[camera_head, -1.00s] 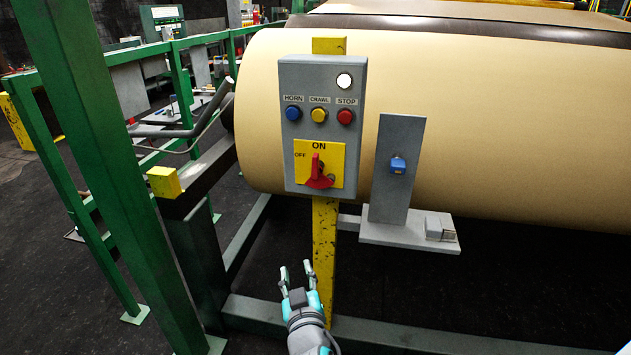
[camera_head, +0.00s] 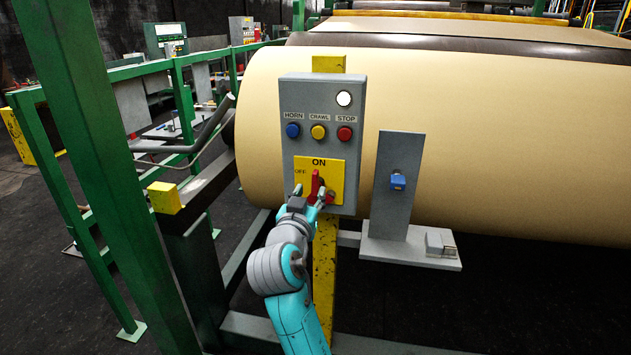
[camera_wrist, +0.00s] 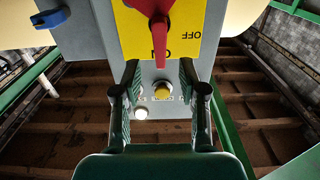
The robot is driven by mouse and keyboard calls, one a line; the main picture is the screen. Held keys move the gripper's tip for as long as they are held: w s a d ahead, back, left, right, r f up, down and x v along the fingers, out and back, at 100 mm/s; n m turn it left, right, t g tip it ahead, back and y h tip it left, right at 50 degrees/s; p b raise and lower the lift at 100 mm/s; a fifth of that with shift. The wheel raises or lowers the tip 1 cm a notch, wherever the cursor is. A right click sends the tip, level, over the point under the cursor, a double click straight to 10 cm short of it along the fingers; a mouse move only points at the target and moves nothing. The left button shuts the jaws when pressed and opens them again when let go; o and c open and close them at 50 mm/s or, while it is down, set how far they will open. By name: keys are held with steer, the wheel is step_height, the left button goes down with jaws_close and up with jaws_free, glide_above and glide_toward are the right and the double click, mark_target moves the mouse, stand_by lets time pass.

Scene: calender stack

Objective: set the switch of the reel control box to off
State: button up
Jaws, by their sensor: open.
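The grey reel control box (camera_head: 349,113) stands on a yellow post before the large beige roll. Its red rotary switch (camera_head: 316,183) sits on a yellow plate marked ON at the top and OFF at the upper left. The narrow end of the handle points up toward ON. My gripper (camera_head: 309,195) is open in front of the switch and partly covers its lower part. In the wrist view the box is upside down; the red switch (camera_wrist: 152,8) is cut by the top edge. My open fingers (camera_wrist: 159,78) lie below it there, apart and empty.
Blue HORN (camera_head: 292,130), yellow CRAWL (camera_head: 318,132) and red STOP (camera_head: 344,134) buttons sit above the switch. A grey bracket with a blue switch (camera_head: 398,182) stands close at the right. A green post (camera_head: 95,150) and rails stand at the left.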

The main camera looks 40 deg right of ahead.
mark_target(315, 183)
steer(key=x, duration=0.7)
steer(key=shift+c, duration=0.3)
jaws_close()
